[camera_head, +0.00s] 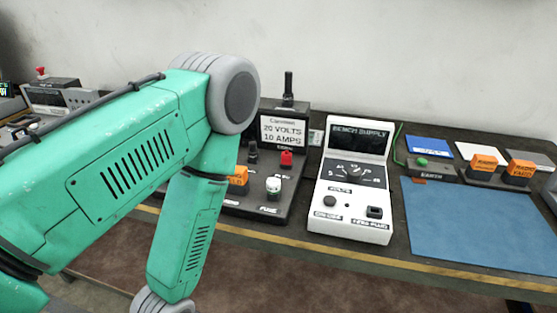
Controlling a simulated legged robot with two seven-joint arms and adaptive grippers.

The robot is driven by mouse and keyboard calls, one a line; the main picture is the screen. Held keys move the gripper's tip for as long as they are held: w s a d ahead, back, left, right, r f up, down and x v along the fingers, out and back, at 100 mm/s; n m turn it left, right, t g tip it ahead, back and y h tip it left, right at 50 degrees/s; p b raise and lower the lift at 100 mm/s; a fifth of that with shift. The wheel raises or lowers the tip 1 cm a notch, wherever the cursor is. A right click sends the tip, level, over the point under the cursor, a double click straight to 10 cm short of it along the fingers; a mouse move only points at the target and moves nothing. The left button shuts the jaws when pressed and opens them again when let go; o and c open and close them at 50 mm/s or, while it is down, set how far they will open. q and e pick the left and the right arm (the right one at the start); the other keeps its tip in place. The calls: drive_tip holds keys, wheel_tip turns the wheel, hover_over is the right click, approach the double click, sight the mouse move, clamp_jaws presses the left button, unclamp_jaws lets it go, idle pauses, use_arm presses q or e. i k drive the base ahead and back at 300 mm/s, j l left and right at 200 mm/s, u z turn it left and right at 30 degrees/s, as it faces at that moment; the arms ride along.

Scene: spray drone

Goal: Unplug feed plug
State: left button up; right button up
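The white bench supply (352,180) stands upright on the dark workbench, right of the picture's middle. A small black block (375,211) sits at the lower right of its front, above a small label that seems to read "FEED PLUG". I cannot tell whether this block is a plug seated in a socket or the socket alone. A round black knob (330,201) is on the lower left of the same face. My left arm fills the left half and bends down to the lower edge, left of the supply. Neither gripper shows.
A dark panel with a "20 VOLTS 10 AMPS" sign (284,131) stands left of the supply, partly behind my arm. A blue mat (480,222) lies at right. Orange blocks (483,163) and a green button (421,162) stand behind it. The bench's front edge has a yellow strip.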

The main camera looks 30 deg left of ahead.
sight(287, 158)
drive_tip(key=u, duration=2.45)
drive_tip(key=k, duration=0.65)
